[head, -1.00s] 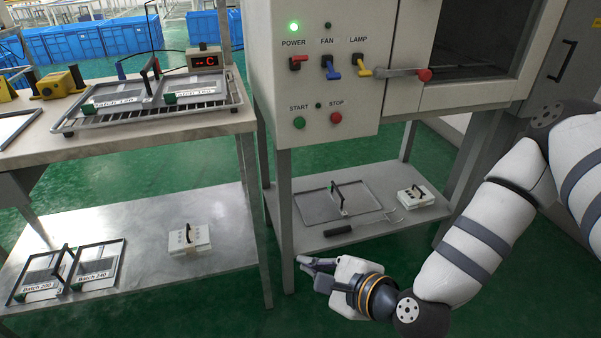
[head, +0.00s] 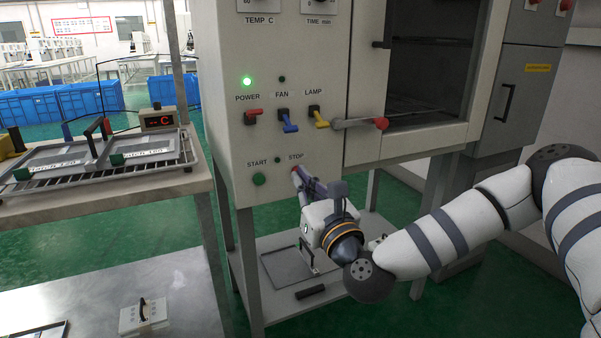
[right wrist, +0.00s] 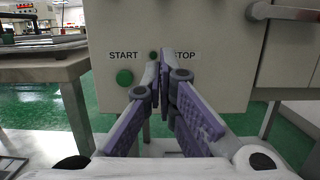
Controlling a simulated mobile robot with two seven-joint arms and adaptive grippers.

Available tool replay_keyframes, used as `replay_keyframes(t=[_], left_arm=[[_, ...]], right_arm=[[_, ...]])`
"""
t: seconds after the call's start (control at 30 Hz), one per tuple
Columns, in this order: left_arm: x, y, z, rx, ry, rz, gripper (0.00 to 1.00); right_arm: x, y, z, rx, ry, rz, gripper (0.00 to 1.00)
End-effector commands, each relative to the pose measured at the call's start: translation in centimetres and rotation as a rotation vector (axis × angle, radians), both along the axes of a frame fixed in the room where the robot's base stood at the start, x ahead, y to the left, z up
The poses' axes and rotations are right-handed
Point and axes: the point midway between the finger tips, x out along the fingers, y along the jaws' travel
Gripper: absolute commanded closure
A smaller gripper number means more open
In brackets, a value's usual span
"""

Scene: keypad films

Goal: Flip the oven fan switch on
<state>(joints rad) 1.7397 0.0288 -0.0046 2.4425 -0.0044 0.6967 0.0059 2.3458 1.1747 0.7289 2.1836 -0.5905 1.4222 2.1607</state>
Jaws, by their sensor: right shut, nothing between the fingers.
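The fan switch (head: 287,121) is a blue lever under the FAN label on the oven's light control panel (head: 225,110). Its lever points down and to the right, and the small lamp (head: 282,79) above the label is dark. My right gripper (head: 298,172) is shut and empty, below the fan switch at the STOP button, which it hides. In the right wrist view my purple-padded fingers (right wrist: 165,70) meet in front of the panel, just left of the word STOP. I cannot tell whether they touch the panel. My left gripper is out of view.
The red power switch (head: 252,116) and yellow lamp switch (head: 318,117) flank the fan switch. The green START button (head: 259,179) is lower left. A red-tipped door handle (head: 360,123) juts out at right. A bench with trays (head: 80,165) stands left.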

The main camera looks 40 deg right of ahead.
Motion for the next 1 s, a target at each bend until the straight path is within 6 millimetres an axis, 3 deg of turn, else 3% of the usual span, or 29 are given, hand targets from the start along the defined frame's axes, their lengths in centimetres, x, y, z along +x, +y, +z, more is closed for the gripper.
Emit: replay_keyframes(t=[0.33,0.4,0.53,1.0], left_arm=[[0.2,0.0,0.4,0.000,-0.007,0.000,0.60],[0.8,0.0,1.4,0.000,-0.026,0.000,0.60],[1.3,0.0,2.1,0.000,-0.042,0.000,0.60],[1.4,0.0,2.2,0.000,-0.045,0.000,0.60]], right_arm=[[7.3,-1.7,1.6,-0.002,-0.003,0.001,1.00],[6.2,-1.5,3.5,0.002,-0.007,0.002,1.00],[5.4,-1.3,4.7,0.002,-0.006,0.002,1.00],[5.0,-1.2,4.9,0.000,0.001,0.001,1.00]])
